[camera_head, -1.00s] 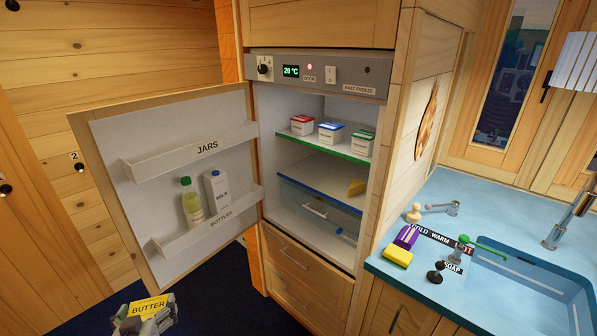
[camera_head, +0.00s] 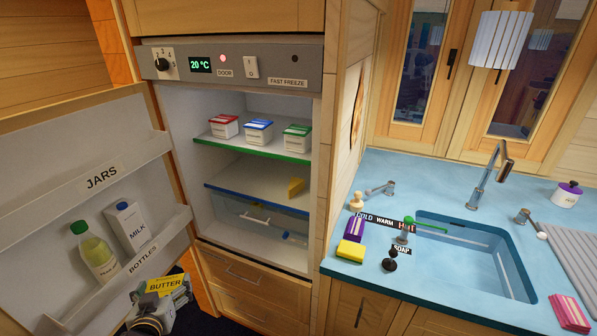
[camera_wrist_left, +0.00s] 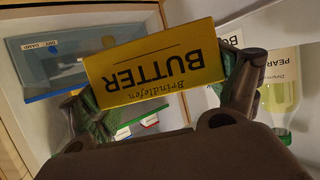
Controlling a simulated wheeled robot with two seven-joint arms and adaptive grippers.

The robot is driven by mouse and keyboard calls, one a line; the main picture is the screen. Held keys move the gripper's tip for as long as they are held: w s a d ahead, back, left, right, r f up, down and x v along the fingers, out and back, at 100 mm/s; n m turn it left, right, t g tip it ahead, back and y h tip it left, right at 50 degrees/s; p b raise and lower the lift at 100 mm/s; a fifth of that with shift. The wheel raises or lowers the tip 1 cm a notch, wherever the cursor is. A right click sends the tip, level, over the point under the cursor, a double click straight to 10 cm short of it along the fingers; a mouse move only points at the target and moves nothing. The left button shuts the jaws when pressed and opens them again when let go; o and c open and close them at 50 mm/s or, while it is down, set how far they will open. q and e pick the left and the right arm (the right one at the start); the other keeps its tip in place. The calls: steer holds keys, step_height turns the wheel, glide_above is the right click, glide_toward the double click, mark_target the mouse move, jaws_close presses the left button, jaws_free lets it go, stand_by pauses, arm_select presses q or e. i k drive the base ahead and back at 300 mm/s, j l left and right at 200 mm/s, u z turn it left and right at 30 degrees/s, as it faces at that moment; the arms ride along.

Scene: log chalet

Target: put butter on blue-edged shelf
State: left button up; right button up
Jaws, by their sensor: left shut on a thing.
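The yellow butter pack (camera_head: 165,285) is at the lower left of the head view, in front of the open fridge. My left gripper (camera_head: 163,298) is shut on it; the pack also fills the middle of the left wrist view (camera_wrist_left: 155,66), its lettering upside down, with a finger on either side. The blue-edged shelf (camera_head: 240,181) is the lower shelf inside the fridge. A yellow cheese wedge (camera_head: 296,187) stands at its right end; its left and middle are bare. My right gripper is not in view.
The open fridge door (camera_head: 50,140) holds a milk carton (camera_head: 128,226) and a bottle (camera_head: 96,250), close to my left gripper. A green-edged shelf (camera_head: 250,150) above carries three tubs. A clear drawer (camera_head: 240,213) lies below the blue-edged shelf. The sink counter is right.

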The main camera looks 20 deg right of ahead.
mark_target(271, 180)
steer(key=i+z, duration=0.4)
steer(key=i+l+u, duration=0.15)
steer(key=i, duration=0.15)
steer(key=i+l+u, duration=0.1)
steer(key=i, duration=0.25)
